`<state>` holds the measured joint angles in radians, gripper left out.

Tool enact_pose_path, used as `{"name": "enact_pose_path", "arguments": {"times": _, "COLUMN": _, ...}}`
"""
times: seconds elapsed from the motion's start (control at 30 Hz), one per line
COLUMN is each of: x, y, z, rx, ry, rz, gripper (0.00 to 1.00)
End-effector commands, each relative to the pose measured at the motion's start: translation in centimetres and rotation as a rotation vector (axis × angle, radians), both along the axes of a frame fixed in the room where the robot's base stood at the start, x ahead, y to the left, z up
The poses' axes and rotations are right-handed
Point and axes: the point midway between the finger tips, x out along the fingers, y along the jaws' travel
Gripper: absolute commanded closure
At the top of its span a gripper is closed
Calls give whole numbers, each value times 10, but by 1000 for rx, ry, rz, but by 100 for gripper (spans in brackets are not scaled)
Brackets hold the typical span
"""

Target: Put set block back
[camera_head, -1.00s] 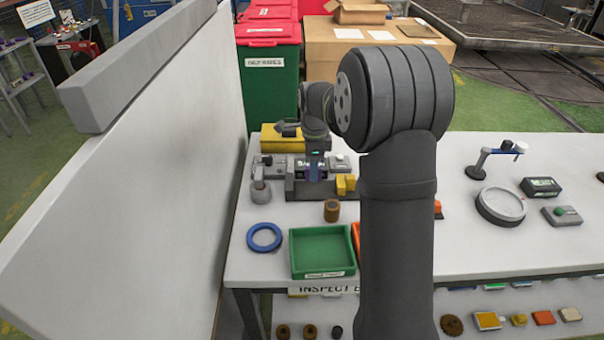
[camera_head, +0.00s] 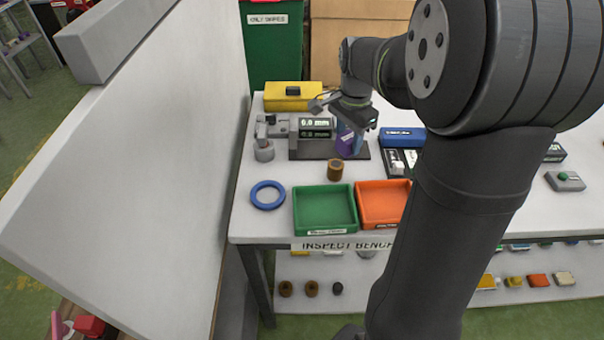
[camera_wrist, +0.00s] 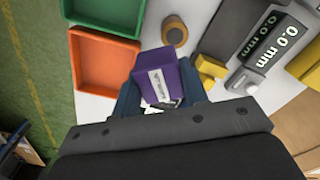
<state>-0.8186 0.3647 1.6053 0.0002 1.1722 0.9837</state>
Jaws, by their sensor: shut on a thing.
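The set block appears to be the purple block (camera_head: 345,142) with a white label. My gripper (camera_head: 350,138) has it between blue fingers, just right of the gauge's display. The wrist view shows the block (camera_wrist: 162,76) between both fingertips of my gripper (camera_wrist: 160,92), its label facing the camera. The gauge (camera_head: 317,128) reads 0.0 mm and stands on a dark base (camera_head: 304,152). The block looks to be over or in front of the right part of this base; I cannot tell whether it touches it.
A brown cylinder (camera_head: 335,170) stands in front of the gauge. Green (camera_head: 325,230) and orange (camera_head: 380,222) trays lie at the bench front, a blue ring (camera_head: 267,195) left of them. A black case (camera_head: 398,161) and blue box (camera_head: 403,137) stand right. A white wall (camera_head: 170,130) borders the left.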

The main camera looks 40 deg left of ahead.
Motion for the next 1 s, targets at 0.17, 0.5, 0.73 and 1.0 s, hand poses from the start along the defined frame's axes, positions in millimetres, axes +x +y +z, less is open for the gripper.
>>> {"name": "enact_pose_path", "arguments": {"times": 0.17, "x": -13, "y": -11, "z": -2, "rx": 2, "ry": -1, "rz": 132, "gripper": 97}}
{"name": "enact_pose_path", "arguments": {"times": 0.5, "x": -40, "y": 34, "z": -35, "rx": -1, "ry": 1, "rz": 173, "gripper": 97}}
{"name": "enact_pose_path", "arguments": {"times": 0.73, "x": -61, "y": 76, "z": -63, "rx": 0, "ry": 0, "rz": 169, "gripper": 97}}
{"name": "enact_pose_path", "arguments": {"times": 1.0, "x": -68, "y": 92, "z": -77, "rx": 0, "ry": 0, "rz": 165, "gripper": 97}}
